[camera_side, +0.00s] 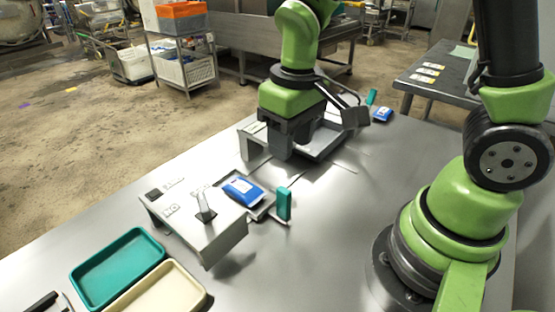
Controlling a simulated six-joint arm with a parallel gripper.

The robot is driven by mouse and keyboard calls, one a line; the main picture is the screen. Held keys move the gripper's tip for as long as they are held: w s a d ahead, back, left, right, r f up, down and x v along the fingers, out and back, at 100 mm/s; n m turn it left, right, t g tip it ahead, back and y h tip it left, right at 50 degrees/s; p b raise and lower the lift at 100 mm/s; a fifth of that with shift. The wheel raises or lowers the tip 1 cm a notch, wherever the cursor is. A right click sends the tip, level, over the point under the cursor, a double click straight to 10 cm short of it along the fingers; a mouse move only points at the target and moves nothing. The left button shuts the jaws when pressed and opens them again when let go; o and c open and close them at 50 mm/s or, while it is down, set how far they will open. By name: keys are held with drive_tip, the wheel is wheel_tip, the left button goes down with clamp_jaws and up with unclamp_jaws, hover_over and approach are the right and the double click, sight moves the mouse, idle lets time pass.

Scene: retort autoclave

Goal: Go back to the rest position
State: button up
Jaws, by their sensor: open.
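My gripper (286,146) points down over the back part of the steel table (345,200), in front of a grey device with a tray (325,147). Its jaws are open and I see nothing between them. The gripper hides part of that device. My arm's base stands at the right of the table.
Another blue pouch (382,115) lies at the back right near a second green handle (371,97). A teal tray (118,268) and a cream tray (160,292) sit front left.

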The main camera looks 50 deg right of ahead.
drive_tip(key=s+d+r+m+t+y, duration=0.1)
drive_tip(key=s+r+m+t, duration=0.2)
drive_tip(key=s+r+t, duration=0.3)
drive_tip(key=s+r, duration=0.4)
drive_tip(key=r, duration=0.3)
drive_tip(key=shift+s+r+m+t+y, duration=0.15)
drive_tip(key=shift+r+m+t+y, duration=0.15)
drive_tip(key=shift+y, duration=0.1)
